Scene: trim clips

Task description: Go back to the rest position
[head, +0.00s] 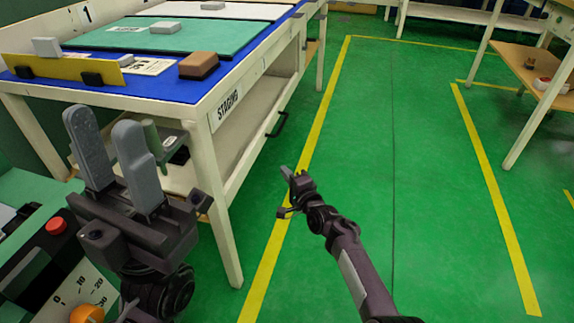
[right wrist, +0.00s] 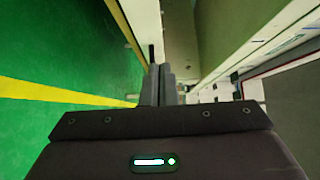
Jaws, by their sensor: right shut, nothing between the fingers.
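My left gripper (head: 104,122) stands at the left of the head view with its two grey fingers pointing up. A gap shows between the fingers, with nothing in it. It is in front of the staging table's near left part, apart from the things on top. My right gripper (head: 286,172) is low over the green floor in the head view, right of the table, empty. In the right wrist view its fingers (right wrist: 158,84) are together with nothing between them.
The white staging table (head: 205,165) has a blue top with a brown block (head: 198,65), grey blocks and a yellow strip (head: 60,68). A control panel with a red button (head: 57,225) is at lower left. Green floor (head: 420,200) with yellow lines is clear to the right.

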